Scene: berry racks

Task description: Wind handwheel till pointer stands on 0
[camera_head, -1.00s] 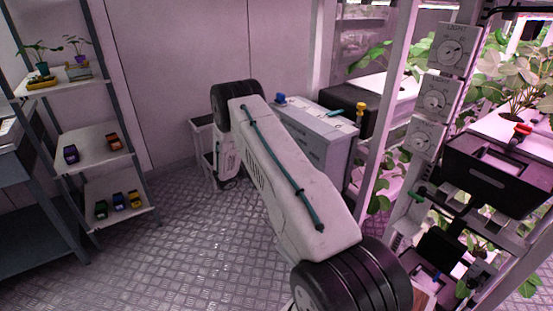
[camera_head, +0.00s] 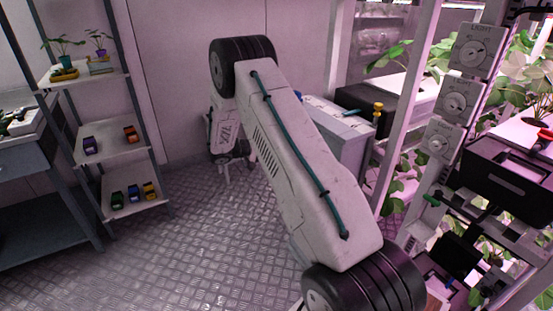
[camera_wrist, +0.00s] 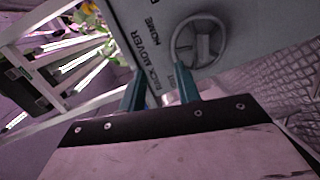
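The handwheel (camera_wrist: 198,42) shows in the wrist view as a grey ring with spokes, on a pale panel (camera_wrist: 150,25). The panel carries dark lettering, including RACK MOVER and HOME. My gripper (camera_wrist: 160,88) has two teal fingers, apart with nothing between them. The wheel lies beyond the right finger, and the gripper does not visibly grasp it. I cannot make out a pointer or a 0 mark. In the head view my arm covers part of the grey cabinet (camera_head: 347,143), and the wheel is not visible there.
A shelf stand (camera_head: 112,137) with plants and small coloured blocks stands at the left. A white plant rack (camera_head: 407,95) with LIGHT dials (camera_head: 457,98) stands at the right.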

